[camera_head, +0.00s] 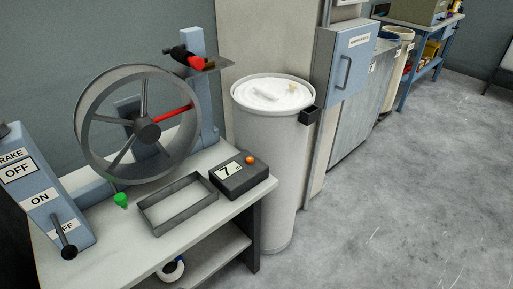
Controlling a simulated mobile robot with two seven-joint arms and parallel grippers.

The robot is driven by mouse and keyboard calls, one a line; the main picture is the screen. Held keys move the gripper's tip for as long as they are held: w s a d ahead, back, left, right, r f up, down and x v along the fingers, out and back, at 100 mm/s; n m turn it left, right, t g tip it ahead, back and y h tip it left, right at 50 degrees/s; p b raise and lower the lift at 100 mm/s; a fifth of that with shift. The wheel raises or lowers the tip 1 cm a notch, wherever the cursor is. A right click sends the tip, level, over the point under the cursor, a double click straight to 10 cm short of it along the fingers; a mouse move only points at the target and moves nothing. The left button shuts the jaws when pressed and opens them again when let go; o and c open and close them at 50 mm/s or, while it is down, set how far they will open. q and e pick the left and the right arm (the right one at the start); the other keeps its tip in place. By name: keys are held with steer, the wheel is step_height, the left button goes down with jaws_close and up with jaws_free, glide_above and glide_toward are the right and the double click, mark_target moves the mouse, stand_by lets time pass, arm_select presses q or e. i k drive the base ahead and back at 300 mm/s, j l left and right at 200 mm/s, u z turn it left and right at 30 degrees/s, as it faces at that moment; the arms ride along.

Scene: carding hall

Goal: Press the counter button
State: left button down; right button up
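A dark counter box (240,175) sits on the right end of the grey bench top. Its pale display (229,170) reads 7. An orange-red round button (250,160) stands on its top at the back right. Nothing touches the button. Neither of my grippers shows in the head view.
A lever box (42,193) labelled ON and OFF is at far left. A tall white bin (265,160) stands behind right. The floor (400,210) at right is clear.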

mark_target(249, 159)
steer(key=i+l+u, duration=0.1)
steer(key=i+l, duration=0.4)
steer(key=l, duration=0.15)
steer(key=i+l+u, duration=0.15)
steer(key=l, duration=0.2)
steer(key=i+l+u, duration=0.1)
steer(key=i+l, duration=0.4)
steer(key=l, duration=0.25)
steer(key=j+u, duration=0.05)
